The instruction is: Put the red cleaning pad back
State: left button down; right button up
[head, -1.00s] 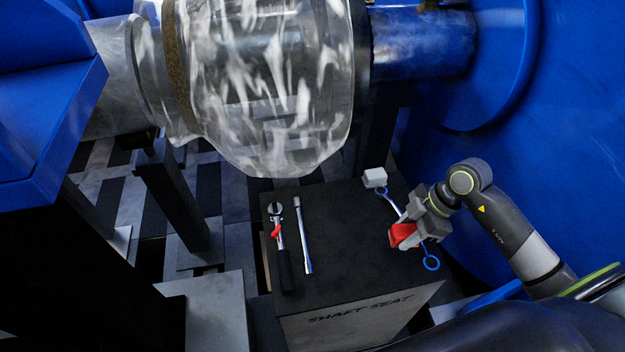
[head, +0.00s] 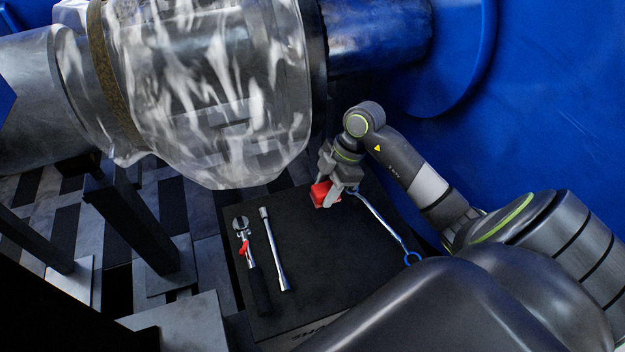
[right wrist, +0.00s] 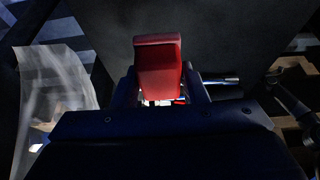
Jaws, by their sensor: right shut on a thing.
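The red cleaning pad (head: 321,194) is between the fingers of my right gripper (head: 328,192), which is shut on it. It is over the far right part of the black-topped box, and I cannot tell whether it touches the top. In the right wrist view the red pad (right wrist: 158,66) stands out from between the fingers, in the middle of the picture. My left gripper is not in view.
A ratchet with a red part (head: 251,265) and a silver bar (head: 273,250) lie on the black box top (head: 330,255). A blue-ended wrench (head: 383,222) lies at its right. A wrapped shaft (head: 210,90) hangs close above, with a blue wall (head: 560,100) at right.

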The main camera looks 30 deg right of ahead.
send_over(308, 192)
jog(key=d, duration=0.1)
jog(key=f, duration=0.2)
jog(key=shift+s+d+f, duration=0.2)
jog(key=shift+s+f, duration=0.05)
jog(key=shift+f, duration=0.05)
notch_tip(308, 192, down, 4)
jog(key=shift+r, duration=0.1)
jog(key=shift+w+f, duration=0.15)
jog(key=shift+f, duration=0.2)
jog(key=shift+f, duration=0.15)
jog(key=o, duration=0.9)
jog(key=shift+d, duration=0.1)
jog(key=shift+o, duration=0.2)
